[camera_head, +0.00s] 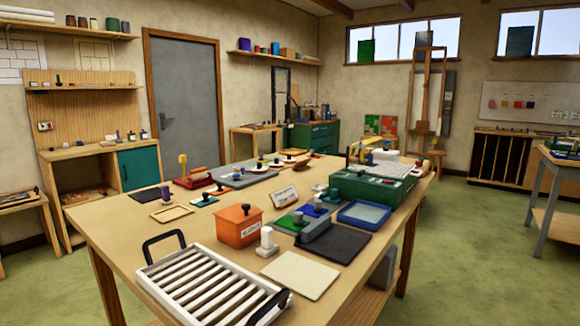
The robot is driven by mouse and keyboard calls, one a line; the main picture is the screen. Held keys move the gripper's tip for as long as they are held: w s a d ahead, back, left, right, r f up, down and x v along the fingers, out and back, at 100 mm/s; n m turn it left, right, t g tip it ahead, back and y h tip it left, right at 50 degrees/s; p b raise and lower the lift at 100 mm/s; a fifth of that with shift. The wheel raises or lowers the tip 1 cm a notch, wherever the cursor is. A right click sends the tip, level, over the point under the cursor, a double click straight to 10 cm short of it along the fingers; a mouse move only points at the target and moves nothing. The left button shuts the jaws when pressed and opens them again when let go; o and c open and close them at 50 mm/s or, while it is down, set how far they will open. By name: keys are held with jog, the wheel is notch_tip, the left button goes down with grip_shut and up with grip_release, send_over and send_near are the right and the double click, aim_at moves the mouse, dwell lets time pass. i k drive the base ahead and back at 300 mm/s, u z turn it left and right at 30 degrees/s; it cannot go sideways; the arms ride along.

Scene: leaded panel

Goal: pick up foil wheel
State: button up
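I cannot tell for sure which object is the foil wheel. Several small pale round pieces with dark knobs, among them one disc (259,167), sit in a row at the far middle of the large wooden table (128,229). A small white upright piece with a rounded top (267,240) stands beside the orange box (238,226) near the table's front. My gripper does not show in the head view, so its place and opening are hidden.
A white slatted tray (205,281) with dark handles fills the front left table corner. A pale flat sheet (300,275), a dark mat (337,244), a blue tray (364,214) and a green box (372,188) crowd the right side. Bare wood lies at the left. Green floor (470,255) is open at right.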

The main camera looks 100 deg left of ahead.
aim_at(259, 169)
jog(key=k, duration=0.5)
jog(key=u, duration=4.75)
jog(key=i, duration=7.35)
